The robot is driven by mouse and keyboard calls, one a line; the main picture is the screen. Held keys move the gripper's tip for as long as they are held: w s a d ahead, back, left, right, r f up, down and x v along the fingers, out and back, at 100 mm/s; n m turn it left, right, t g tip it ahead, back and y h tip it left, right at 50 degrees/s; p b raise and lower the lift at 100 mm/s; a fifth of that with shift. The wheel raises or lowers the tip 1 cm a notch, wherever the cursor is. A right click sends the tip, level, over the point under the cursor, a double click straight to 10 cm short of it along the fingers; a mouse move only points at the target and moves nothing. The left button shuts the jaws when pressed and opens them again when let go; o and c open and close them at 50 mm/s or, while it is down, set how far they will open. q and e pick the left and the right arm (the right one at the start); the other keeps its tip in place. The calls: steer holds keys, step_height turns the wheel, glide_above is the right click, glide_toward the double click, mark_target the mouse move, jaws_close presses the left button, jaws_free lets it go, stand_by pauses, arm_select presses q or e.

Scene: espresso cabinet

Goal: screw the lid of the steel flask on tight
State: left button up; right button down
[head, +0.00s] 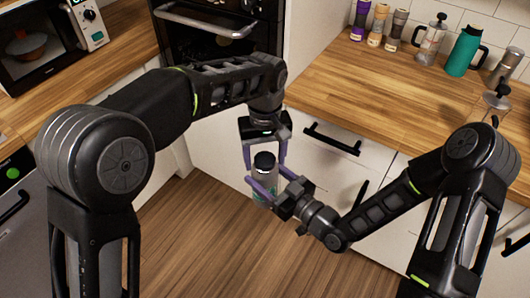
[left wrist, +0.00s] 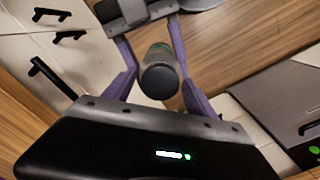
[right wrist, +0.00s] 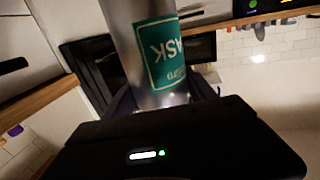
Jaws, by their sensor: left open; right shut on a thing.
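The steel flask (head: 265,184) has a black lid (head: 264,161) and a green label, and it is upright in the air in front of the cabinets. My right gripper (head: 262,190) is shut on the flask body from the right side. The flask with its label (right wrist: 160,52) fills the middle of the right wrist view. My left gripper (head: 266,160) points down from above, open, with a purple finger on either side of the lid. In the left wrist view the lid (left wrist: 160,80) lies between the open fingers, with a gap on both sides. The lid's thread is hidden.
A wooden counter (head: 400,100) is at the right, with several jars (head: 377,26), a teal jug (head: 464,50) and a glass press (head: 431,42) at its back. White cabinet fronts (head: 330,178) stand behind my grippers. A microwave (head: 40,45) and an oven (head: 215,35) are at the left and back.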

arm_select(q)
steer(key=shift+c, duration=0.5)
jaws_close()
steer(key=m, duration=1.1)
steer(key=shift+o, duration=0.9)
jaws_free()
